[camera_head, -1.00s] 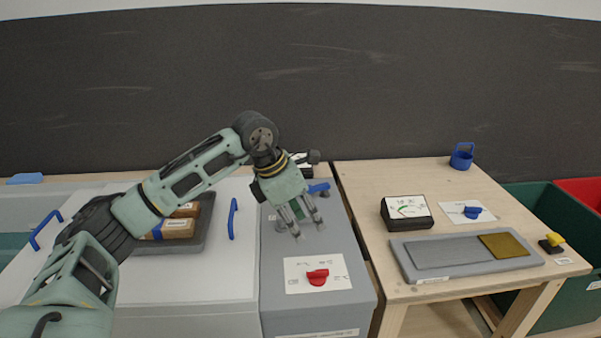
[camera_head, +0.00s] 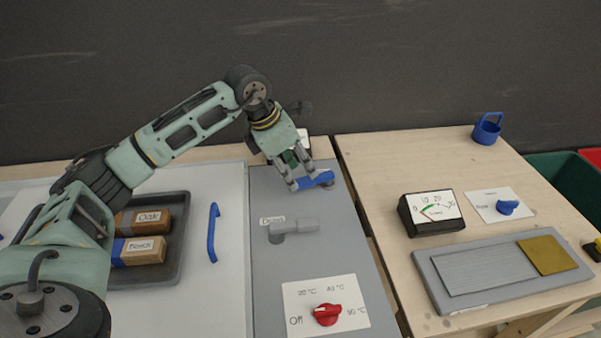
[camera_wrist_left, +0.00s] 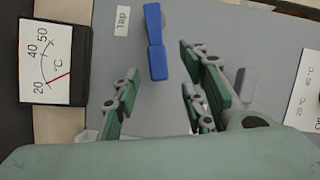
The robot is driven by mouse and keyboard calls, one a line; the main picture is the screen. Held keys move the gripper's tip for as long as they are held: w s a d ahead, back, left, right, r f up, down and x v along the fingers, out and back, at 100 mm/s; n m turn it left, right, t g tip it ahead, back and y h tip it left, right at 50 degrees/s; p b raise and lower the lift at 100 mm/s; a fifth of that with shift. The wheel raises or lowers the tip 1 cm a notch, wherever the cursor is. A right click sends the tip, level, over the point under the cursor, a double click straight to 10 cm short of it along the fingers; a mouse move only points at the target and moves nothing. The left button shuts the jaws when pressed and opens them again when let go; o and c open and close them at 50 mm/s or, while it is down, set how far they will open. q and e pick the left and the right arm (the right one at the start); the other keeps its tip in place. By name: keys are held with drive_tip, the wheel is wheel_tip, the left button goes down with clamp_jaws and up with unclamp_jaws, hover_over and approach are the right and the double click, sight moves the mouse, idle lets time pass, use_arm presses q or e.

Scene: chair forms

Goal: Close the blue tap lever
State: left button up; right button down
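The blue tap lever (camera_head: 318,181) is on the grey panel (camera_head: 345,255), near its back. It also shows in the left wrist view (camera_wrist_left: 156,42), beside a "Tap" label (camera_wrist_left: 122,21). My left gripper (camera_head: 301,184) is over the panel at the lever's left end. In the wrist view its fingers (camera_wrist_left: 158,78) are spread apart, with the lever ahead of the gap between them. I cannot tell whether a finger touches the lever. My right gripper is not in view.
A grey Drain lever (camera_head: 294,227) and a red knob (camera_head: 327,314) are nearer on the panel. A gauge (camera_wrist_left: 46,62) stands beside the panel. A blue handle (camera_head: 213,232) and a tray (camera_head: 176,215) with labelled blocks are left. A wooden table (camera_head: 385,165) is right.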

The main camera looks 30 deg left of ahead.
sight(303, 180)
use_arm(q)
drive_tip(key=x, duration=0.3)
drive_tip(key=shift+w+f, duration=0.2)
drive_tip(key=shift+f, duration=0.35)
drive_tip(key=c, duration=0.5)
clamp_jaws()
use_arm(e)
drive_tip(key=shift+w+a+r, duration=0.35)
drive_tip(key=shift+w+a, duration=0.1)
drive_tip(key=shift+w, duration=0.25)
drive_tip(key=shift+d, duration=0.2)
